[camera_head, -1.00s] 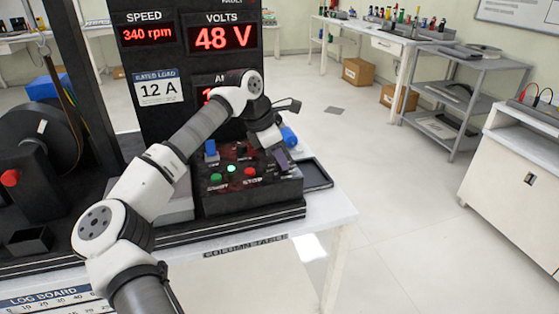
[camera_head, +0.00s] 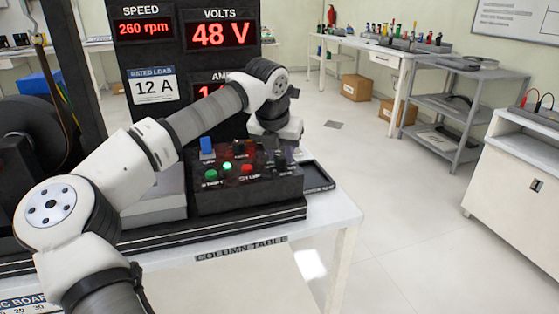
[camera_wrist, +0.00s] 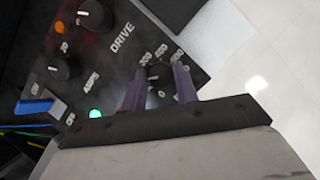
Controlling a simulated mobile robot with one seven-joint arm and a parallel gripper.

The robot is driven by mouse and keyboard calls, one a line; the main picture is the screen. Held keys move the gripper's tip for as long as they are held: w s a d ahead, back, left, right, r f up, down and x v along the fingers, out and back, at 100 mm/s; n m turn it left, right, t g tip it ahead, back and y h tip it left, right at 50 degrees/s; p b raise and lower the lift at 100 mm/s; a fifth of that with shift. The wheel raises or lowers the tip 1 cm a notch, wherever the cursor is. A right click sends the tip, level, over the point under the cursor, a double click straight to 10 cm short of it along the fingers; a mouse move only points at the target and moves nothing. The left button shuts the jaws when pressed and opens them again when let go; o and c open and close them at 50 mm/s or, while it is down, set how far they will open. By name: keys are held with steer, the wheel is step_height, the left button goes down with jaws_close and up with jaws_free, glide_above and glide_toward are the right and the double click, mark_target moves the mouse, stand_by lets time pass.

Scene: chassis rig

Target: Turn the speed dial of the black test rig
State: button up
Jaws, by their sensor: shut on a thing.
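The black test rig stands on the white table, with its control box (camera_head: 250,190) at the front. Its speed readout (camera_head: 144,28) shows 260 rpm and its volts readout (camera_head: 220,34) 48 V. In the wrist view the small black speed dial (camera_wrist: 158,75), ringed by scale numbers, sits between the two fingers of my gripper (camera_wrist: 160,86), which is shut on it. In the head view my gripper (camera_head: 282,153) is over the right end of the control box, and my wrist hides the dial.
A blue switch (camera_head: 207,145), a green button (camera_head: 211,174), a lit green lamp (camera_head: 227,167) and a red button (camera_head: 247,169) are left of my gripper. Another black knob (camera_wrist: 92,14) is marked DRIVE. A black tray (camera_head: 317,175) lies to the right.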

steer(key=n+y+b, duration=0.1)
steer(key=n, duration=0.1)
steer(key=n+b, duration=0.1)
steer(key=n, duration=0.1)
steer(key=shift+d+f+n+y+b, duration=0.15)
steer(key=shift+n+y+b, duration=0.15)
steer(key=shift+y+b, duration=0.1)
steer(key=n+y+b, duration=0.1)
steer(key=n, duration=0.2)
steer(key=shift+d+n, duration=0.1)
steer(key=shift+n, duration=0.3)
steer(key=n+g+y, duration=0.1)
steer(key=n, duration=0.3)
steer(key=shift+w+d+y, duration=0.1)
steer(key=shift+y, duration=0.3)
steer(key=shift+n+g+y+p, duration=0.4)
steer(key=shift+n+g, duration=0.3)
steer(key=shift+n, duration=1.1)
steer(key=o, duration=1)
steer(key=shift+r, duration=0.25)
